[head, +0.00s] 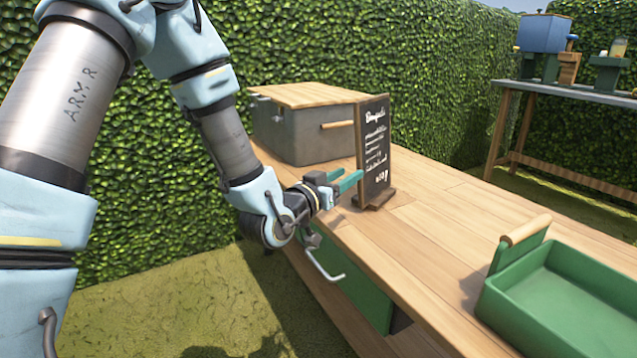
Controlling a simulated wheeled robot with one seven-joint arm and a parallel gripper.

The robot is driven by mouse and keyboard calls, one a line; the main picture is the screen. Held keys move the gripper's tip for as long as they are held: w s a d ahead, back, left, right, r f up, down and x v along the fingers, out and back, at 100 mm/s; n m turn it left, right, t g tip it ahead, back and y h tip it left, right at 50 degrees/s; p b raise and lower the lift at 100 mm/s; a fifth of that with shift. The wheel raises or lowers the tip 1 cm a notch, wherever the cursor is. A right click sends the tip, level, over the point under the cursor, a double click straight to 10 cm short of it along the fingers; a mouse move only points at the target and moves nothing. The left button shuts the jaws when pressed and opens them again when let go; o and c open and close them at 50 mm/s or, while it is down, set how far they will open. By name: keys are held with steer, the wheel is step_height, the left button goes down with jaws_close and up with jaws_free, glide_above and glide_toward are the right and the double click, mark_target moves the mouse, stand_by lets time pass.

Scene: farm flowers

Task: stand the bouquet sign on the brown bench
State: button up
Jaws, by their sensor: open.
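The bouquet sign (375,150), a black chalkboard with white lettering on a small wooden foot, stands upright on the wooden bench (430,232). My gripper (355,182) is open, with its two green fingers pointing at the lower left side of the sign. The fingertips are close to the sign's edge; I cannot tell whether they touch it. No part of the sign is held between the fingers as far as I see.
A grey box (300,130) with a wooden lid stands behind the sign. A green tray (565,300) with a wooden handle sits at the bench's front right. A green drawer (360,290) is below the bench top. Another table (570,92) with a blue box (541,33) stands at the back right.

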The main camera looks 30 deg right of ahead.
steer(key=shift+a, duration=0.15)
steer(key=w+a+f+n+y, duration=0.2)
steer(key=w+a+y, duration=0.2)
steer(key=a, duration=0.4)
steer(key=w+a+f+n+t+y, duration=0.1)
steer(key=w+a+f+y, duration=0.15)
steer(key=w+a, duration=0.4)
steer(key=w+a+f+n+y, duration=0.2)
steer(key=a+y, duration=0.3)
steer(key=a, duration=0.4)
steer(key=s+a+n+g+y, duration=0.2)
steer(key=s+a, duration=0.3)
steer(key=a, duration=0.6)
steer(key=s+a+r+n+g+y, duration=0.1)
steer(key=s+a+n+g+y, duration=0.2)
steer(key=a, duration=0.9)
steer(key=shift+s+a+n, duration=0.3)
steer(key=shift+s+n, duration=0.5)
steer(key=shift+s, duration=0.35)
step_height(320, 180, up, 25)
steer(key=p, duration=2.5)
